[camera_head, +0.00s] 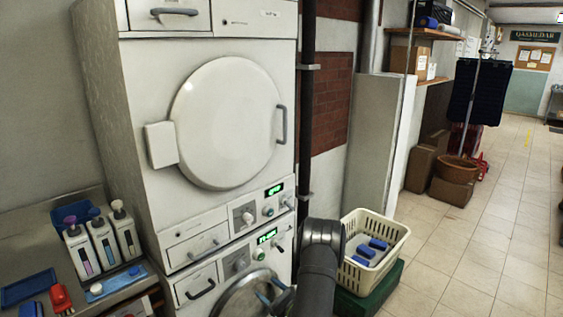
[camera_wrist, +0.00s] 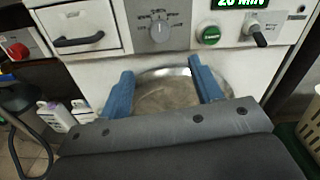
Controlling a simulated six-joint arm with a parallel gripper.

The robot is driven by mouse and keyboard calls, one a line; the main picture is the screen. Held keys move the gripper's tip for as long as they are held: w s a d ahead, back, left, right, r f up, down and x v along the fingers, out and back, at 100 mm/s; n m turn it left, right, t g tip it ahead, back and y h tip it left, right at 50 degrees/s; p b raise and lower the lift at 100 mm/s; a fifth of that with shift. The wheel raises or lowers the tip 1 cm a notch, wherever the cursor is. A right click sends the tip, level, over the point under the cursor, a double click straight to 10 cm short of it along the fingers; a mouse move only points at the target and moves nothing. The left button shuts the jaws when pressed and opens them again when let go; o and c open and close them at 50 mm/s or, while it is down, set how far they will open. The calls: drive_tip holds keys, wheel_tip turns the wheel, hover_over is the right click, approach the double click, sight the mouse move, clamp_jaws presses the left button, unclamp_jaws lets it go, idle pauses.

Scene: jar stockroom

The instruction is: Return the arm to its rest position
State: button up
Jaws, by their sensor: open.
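My arm (camera_head: 320,262) rises from the bottom edge in the head view, in front of the lower machine. My gripper (camera_head: 271,291) is close to that machine's round metal door (camera_head: 243,298), with its blue fingers partly visible. In the wrist view my gripper (camera_wrist: 160,68) has its two blue fingers spread apart, with nothing between them but the view of the round door (camera_wrist: 160,92) behind. Whether the fingers touch the door I cannot tell.
The upper machine's white round door (camera_head: 226,122) is shut. A cream basket (camera_head: 384,270) with blue items stands on a green box (camera_head: 372,299) right of my arm. A bench with bottles (camera_head: 103,240) is at left. Tiled floor (camera_head: 500,200) is open at right.

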sight(242, 267)
drive_tip(key=x, duration=1.5)
drive_tip(key=shift+w+a, duration=0.15)
drive_tip(key=shift+a, duration=0.05)
drive_tip(key=shift+d+n, duration=0.15)
drive_tip(key=shift+n, duration=0.65)
drive_tip(key=n, duration=1)
drive_tip(key=shift+n, duration=2.1)
drive_tip(key=shift+d, duration=0.1)
drive_tip(key=v, duration=1.3)
